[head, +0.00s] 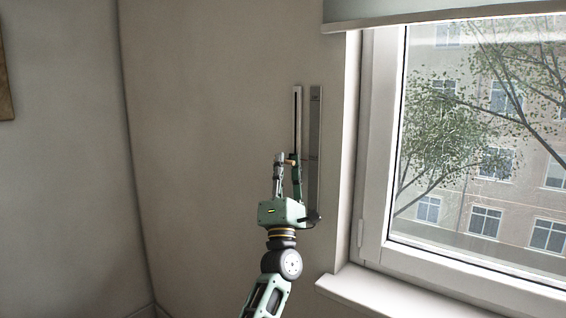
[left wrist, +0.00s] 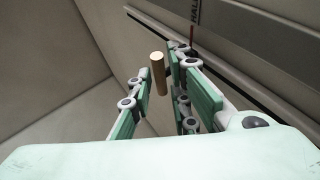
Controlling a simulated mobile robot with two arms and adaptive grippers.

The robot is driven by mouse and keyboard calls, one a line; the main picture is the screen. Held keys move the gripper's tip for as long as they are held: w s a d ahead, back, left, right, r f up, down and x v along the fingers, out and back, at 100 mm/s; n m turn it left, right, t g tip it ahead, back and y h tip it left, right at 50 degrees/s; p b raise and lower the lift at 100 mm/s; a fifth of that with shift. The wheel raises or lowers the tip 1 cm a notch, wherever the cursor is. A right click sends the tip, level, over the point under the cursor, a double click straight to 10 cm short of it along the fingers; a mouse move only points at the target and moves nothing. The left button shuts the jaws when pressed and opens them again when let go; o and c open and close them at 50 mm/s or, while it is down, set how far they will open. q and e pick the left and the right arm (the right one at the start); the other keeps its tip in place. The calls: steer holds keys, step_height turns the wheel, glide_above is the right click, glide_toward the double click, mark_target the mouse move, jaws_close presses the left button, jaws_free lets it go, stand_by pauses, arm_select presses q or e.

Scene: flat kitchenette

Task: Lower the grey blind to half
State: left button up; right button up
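The grey blind (head: 440,12) hangs at the top of the window, with its lower edge just over the upper part of the glass. On the wall left of the window is an upright slotted track (head: 297,110) beside a grey scale strip (head: 315,140). A brass knob (left wrist: 157,74) sticks out near the track; it is small in the head view (head: 291,162). My left gripper (head: 287,165) is at the track's lower part, fingers apart on either side of the knob, with a visible gap at the left finger. My right gripper is not in view.
The window frame (head: 375,130) and white sill (head: 400,295) are to the right of my arm. Part of a lettered mark (left wrist: 194,14) shows on the strip in the left wrist view.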

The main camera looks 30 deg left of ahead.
arm_select(q)
steer(key=v, duration=1)
steer(key=shift+s+f, duration=0.2)
steer(key=shift+d, duration=0.1)
